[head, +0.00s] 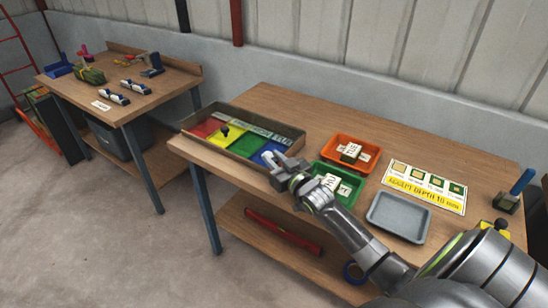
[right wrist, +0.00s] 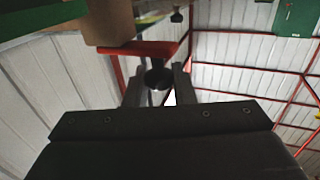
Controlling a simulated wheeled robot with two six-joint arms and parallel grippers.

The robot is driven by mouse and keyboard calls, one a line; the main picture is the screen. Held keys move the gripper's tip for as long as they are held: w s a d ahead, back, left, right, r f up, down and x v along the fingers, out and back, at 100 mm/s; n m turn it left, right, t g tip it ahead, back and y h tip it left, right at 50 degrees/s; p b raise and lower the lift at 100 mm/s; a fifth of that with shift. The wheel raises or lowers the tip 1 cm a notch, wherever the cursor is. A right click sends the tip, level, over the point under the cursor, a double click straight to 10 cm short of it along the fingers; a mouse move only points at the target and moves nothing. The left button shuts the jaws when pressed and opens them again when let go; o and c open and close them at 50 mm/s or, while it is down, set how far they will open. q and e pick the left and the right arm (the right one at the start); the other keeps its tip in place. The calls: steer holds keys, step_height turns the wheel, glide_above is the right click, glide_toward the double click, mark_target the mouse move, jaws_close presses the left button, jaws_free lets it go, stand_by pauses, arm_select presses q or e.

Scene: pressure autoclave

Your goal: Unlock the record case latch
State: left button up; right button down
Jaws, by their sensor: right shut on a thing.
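A wooden case (head: 283,131) with red, yellow, green and blue panels sits at the left end of the near workbench. I cannot tell for certain that it is the record case. My right gripper (head: 271,160) is at its front right corner, by the blue panel. In the right wrist view the fingers (right wrist: 160,88) are shut on a small dark round knob (right wrist: 158,78). Whether this knob is the latch, I cannot tell. A brown wooden part (right wrist: 108,22) is close above the fingers. My left gripper is in no view.
An orange tray (head: 376,145) and a green tray (head: 356,191) with labelled blocks stand right of the case. An empty grey tray (head: 399,217) and a depth card (head: 425,187) lie further right. A second bench (head: 150,98) stands at back left.

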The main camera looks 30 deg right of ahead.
steer(key=shift+f, duration=0.15)
steer(key=c, duration=1.3)
jaws_free()
steer(key=shift+o, duration=0.2)
steer(key=shift+s, duration=0.1)
steer(key=s+b, duration=0.4)
steer(key=s, duration=1.3)
steer(key=shift+s+b, duration=0.15)
steer(key=shift+b, duration=0.15)
steer(key=shift+d, duration=0.1)
